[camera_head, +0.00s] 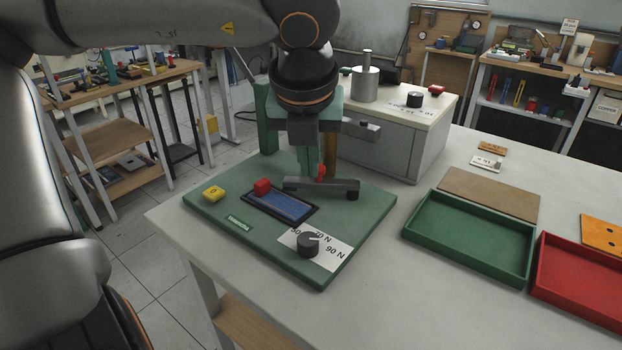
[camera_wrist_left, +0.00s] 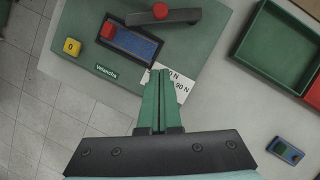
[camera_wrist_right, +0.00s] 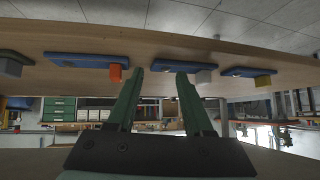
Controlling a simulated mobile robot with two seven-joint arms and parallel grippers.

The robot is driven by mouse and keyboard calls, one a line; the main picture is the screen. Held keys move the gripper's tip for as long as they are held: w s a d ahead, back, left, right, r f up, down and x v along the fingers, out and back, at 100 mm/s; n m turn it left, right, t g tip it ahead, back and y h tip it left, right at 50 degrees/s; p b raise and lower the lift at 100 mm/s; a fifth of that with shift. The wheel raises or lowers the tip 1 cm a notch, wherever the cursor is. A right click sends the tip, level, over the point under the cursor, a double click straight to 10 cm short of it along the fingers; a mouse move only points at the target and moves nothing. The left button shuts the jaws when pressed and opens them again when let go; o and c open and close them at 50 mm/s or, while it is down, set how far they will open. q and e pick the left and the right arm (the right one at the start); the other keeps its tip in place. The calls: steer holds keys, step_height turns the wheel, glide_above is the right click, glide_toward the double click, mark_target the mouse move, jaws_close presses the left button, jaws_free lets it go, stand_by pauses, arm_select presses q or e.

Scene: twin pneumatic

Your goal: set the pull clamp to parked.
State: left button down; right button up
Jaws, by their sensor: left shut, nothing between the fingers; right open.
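The green fixture plate (camera_head: 215,212) lies on the grey table. On it, a dark grey bar (camera_head: 335,187) with an upright red piece (camera_head: 321,171) at its middle appears to be the pull clamp. The bar (camera_wrist_left: 185,17) and red piece (camera_wrist_left: 160,10) also show at the top of the left wrist view. My left gripper (camera_head: 306,170) points down close to the bar in the head view; I cannot tell whether they touch. Its green fingers (camera_wrist_left: 160,73) are together and empty. My right gripper (camera_wrist_right: 158,74) is open and empty, seen only in the right wrist view.
A green tray (camera_head: 468,270) and red tray (camera_head: 580,305) stand to the right. A grey cabinet (camera_head: 375,155) stands behind.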

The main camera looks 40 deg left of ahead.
arm_select(q)
steer(key=b+x, duration=0.1)
steer(key=x, duration=0.9)
steer(key=shift+w+a+r+p, duration=0.25)
steer(key=shift+w+a+p, duration=0.25)
steer(key=shift+w+a, duration=0.7)
steer(key=shift+w, duration=0.35)
arm_select(e)
steer(key=shift+s, duration=0.1)
arm_select(q)
steer(key=shift+a, duration=0.15)
arm_select(e)
steer(key=shift+d+f, duration=0.1)
steer(key=shift+f, duration=0.05)
arm_select(q)
steer(key=shift+a+m, duration=0.1)
steer(key=shift+m, duration=0.2)
arm_select(e)
steer(key=shift+d, duration=0.2)
